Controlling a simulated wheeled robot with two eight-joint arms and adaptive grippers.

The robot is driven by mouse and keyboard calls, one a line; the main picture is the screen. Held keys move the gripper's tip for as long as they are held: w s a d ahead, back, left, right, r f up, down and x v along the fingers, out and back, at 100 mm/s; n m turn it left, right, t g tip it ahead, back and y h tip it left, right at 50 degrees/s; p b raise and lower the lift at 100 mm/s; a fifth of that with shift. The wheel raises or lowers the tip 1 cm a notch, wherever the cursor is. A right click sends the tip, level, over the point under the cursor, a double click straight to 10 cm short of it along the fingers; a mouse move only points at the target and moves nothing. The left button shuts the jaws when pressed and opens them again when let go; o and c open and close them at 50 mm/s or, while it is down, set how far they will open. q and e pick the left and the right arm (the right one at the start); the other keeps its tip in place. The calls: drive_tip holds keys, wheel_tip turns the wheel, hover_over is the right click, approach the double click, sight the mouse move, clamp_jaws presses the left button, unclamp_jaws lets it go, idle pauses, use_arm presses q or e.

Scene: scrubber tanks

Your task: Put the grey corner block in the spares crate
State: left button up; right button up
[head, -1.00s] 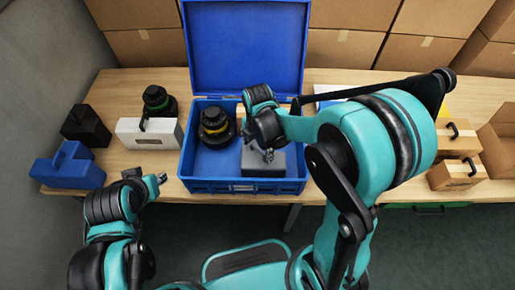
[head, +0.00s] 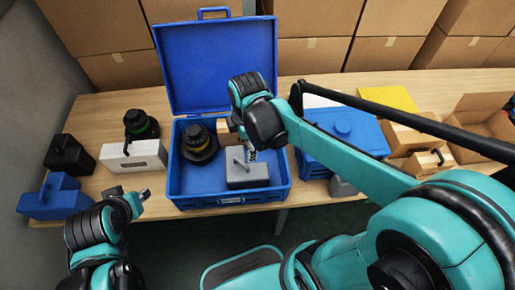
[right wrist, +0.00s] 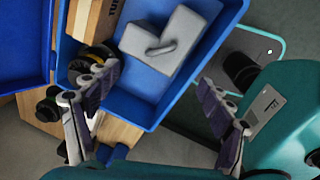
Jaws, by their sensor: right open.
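The grey corner block (head: 247,177) rests in the front right part of the open blue crate (head: 224,201), its thin grey handle upward. In the right wrist view the block (right wrist: 170,40) looks L-shaped and lies inside the crate's blue wall (right wrist: 128,108). My right gripper (head: 250,155) is over the block, close to its handle in the head view. In the right wrist view its fingers (right wrist: 150,112) are wide apart with nothing between them, and the block is beyond them. My left gripper (head: 143,194) is in front of the table's edge, left of the crate; its jaw state is unclear.
A black round part (head: 199,143) and a wooden block (right wrist: 96,18) share the crate. Its lid (head: 217,65) stands open behind. A white block (head: 133,155) and blue block (head: 54,199) are left. A blue box (head: 345,150) and open cardboard box (head: 482,103) are right.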

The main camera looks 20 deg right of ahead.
drive_tip(key=s+d+r+m+t, duration=0.1)
drive_tip(key=s+m+t, duration=0.1)
drive_tip(key=m, duration=0.7)
drive_tip(key=s+d+r+m+t, duration=0.2)
drive_tip(key=s+m, duration=0.3)
drive_tip(key=m, duration=0.4)
drive_tip(key=shift+s+d+t, duration=0.25)
drive_tip(key=shift+t, duration=0.45)
drive_tip(key=shift+f+b, duration=0.2)
drive_tip(key=shift+b, duration=0.1)
